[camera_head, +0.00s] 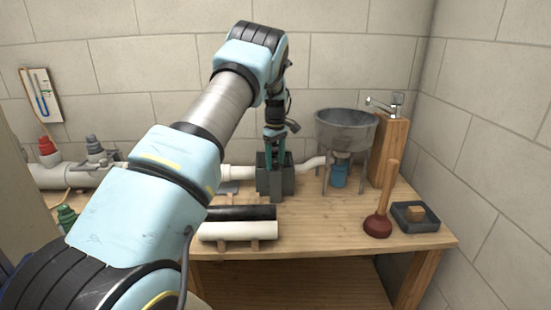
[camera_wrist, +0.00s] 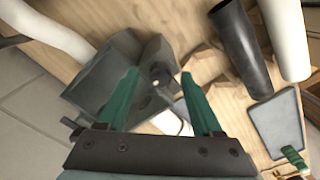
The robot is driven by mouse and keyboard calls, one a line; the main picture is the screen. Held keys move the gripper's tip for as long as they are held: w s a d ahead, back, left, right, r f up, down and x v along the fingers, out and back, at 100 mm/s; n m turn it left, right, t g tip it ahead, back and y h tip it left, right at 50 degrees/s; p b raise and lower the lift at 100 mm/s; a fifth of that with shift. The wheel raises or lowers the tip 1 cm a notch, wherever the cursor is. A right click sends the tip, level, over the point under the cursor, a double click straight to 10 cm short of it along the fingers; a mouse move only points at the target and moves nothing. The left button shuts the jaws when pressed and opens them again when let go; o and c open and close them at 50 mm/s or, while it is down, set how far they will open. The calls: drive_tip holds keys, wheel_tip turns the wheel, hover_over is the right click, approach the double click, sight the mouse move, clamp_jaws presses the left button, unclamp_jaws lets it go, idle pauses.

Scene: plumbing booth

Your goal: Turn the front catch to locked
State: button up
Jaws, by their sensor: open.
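A dark grey box (camera_head: 287,183) stands on the bench in line with the white pipe, and it fills the middle left of the wrist view (camera_wrist: 85,88). A grey block with a small round dark knob (camera_wrist: 162,79) shows at the box's side in the wrist view; it may be the front catch, but I cannot read its position. My gripper (camera_wrist: 158,76) points down over the box with its two green fingers apart, one on either side of the knob. I cannot tell whether they touch it. In the head view my gripper (camera_head: 275,158) partly covers the box.
A black pipe (camera_head: 255,213) and a white pipe (camera_head: 238,231) lie in front of the box. A grey basin (camera_head: 345,130) on legs and a wooden post (camera_head: 390,150) with a tap stand right. A plunger (camera_head: 378,226) and a dark tray (camera_head: 428,226) sit near the right edge.

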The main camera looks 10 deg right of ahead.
drive_tip(key=shift+f, duration=0.25)
clamp_jaws()
idle(0.4)
